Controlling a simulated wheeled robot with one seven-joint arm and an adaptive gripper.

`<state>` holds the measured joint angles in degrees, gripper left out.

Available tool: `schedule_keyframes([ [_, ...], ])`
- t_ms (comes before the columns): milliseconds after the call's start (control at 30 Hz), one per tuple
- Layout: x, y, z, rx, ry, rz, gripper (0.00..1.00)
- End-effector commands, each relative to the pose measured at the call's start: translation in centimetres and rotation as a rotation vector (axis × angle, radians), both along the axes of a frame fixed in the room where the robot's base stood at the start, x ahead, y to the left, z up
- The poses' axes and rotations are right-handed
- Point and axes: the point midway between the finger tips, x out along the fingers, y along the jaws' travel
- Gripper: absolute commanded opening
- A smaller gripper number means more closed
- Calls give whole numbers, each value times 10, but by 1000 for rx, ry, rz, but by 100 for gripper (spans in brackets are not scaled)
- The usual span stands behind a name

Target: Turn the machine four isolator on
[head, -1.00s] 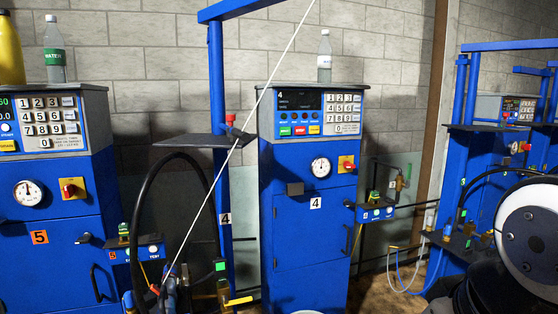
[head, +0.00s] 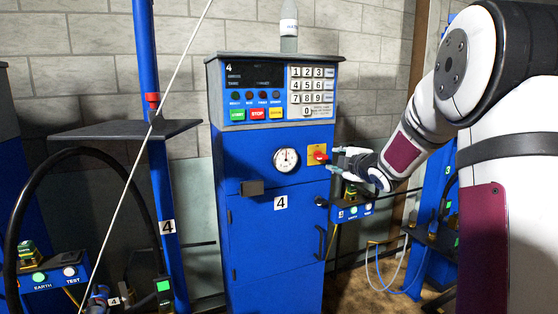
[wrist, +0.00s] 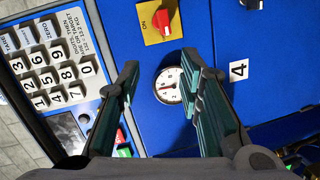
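The machine four isolator is a red knob (head: 320,156) on a yellow plate, on the upper right of the blue cabinet front marked 4 (head: 250,226). The knob (wrist: 164,22) also shows at the top of the wrist view, which is turned sideways. My gripper (head: 334,160) is just right of the knob in the head view. In the wrist view my gripper (wrist: 161,66) is open with nothing between its fingers, and the knob appears beyond the fingertips. I cannot tell whether a fingertip touches it. The exact switch setting is unclear.
A round gauge (head: 286,159) is left of the isolator, and a keypad (head: 312,87) is above. A small blue box (head: 352,212) with buttons stands out below my gripper. A thin pale cable (head: 146,150) slants across the left.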

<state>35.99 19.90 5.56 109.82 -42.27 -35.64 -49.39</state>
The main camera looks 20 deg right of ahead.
Motion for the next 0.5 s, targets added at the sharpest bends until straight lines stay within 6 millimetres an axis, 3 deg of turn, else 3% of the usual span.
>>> schedule_keyframes([
  [33, 8, -15, -14, -39, -27, 32, 33],
  [200, 19, -37, -33, -148, -121, 130, 33],
  [500, 32, -44, -40, -194, -169, 174, 33],
])
